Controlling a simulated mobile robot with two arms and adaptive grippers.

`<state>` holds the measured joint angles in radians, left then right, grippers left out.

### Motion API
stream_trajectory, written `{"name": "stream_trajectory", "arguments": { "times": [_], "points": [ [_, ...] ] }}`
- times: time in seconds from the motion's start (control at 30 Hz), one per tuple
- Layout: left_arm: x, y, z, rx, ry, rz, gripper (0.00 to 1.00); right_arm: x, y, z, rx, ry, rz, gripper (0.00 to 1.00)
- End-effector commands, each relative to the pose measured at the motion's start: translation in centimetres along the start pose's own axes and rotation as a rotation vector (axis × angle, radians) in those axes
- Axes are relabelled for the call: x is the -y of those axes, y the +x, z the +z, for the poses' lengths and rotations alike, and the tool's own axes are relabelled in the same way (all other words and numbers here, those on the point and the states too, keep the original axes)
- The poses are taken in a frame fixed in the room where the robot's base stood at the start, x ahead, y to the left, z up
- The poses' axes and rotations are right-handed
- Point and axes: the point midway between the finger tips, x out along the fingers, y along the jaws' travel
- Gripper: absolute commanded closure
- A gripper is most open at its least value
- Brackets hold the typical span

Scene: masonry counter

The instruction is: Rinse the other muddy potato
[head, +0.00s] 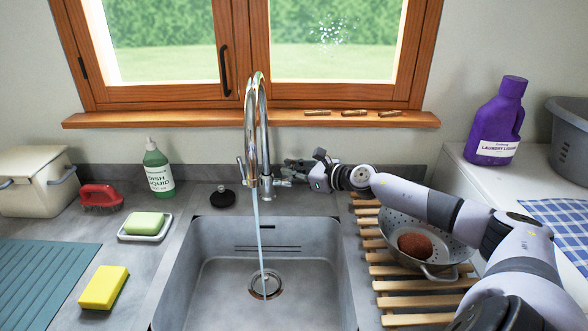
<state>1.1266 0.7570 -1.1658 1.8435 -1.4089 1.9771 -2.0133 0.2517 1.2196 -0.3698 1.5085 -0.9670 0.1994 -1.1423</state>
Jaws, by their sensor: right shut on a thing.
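A reddish-brown potato (415,245) lies in the grey metal colander (452,243) right of the sink; I cannot tell if it is muddy. No other potato shows. Water (259,245) runs from the tall chrome tap (265,110) in a thin stream into the sink (215,285), down to the drain. My right gripper (294,168) is beside the tap's base on its right, shut on what looks like the tap's side lever (281,183); the fingers partly hide the contact. My left gripper is out of view.
The colander stands on a slatted wooden rack (415,303). Left of the sink are a yellow sponge (104,287), green soap on a dish (144,224), a red brush (101,197) and a dish liquid bottle (157,168). A black plug (222,196) lies behind the sink.

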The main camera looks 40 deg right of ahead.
Motion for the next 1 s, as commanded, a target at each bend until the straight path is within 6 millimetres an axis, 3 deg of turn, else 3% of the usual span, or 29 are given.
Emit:
{"name": "stream_trajectory", "arguments": {
  "times": [0.03, 0.07, 0.37, 0.73, 1.0],
  "points": [
    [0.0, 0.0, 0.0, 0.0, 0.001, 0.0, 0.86, -0.2, 0.0, 0.1, 0.0, -0.004, 0.005, 1.0],
    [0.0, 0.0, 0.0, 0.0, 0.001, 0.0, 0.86, -0.2, 0.0, 0.1, 0.0, -0.004, 0.006, 0.89],
    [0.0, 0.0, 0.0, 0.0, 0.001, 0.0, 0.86, -0.2, 0.0, 0.1, 0.001, -0.002, 0.006, 0.69],
    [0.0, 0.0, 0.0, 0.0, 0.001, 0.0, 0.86, -0.2, -0.1, 0.0, 0.0, 0.0, 0.005, 0.69],
    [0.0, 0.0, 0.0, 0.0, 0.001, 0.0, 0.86, -0.2, -1.9, -0.2, -0.003, 0.001, 0.005, 0.69]
  ]
}}
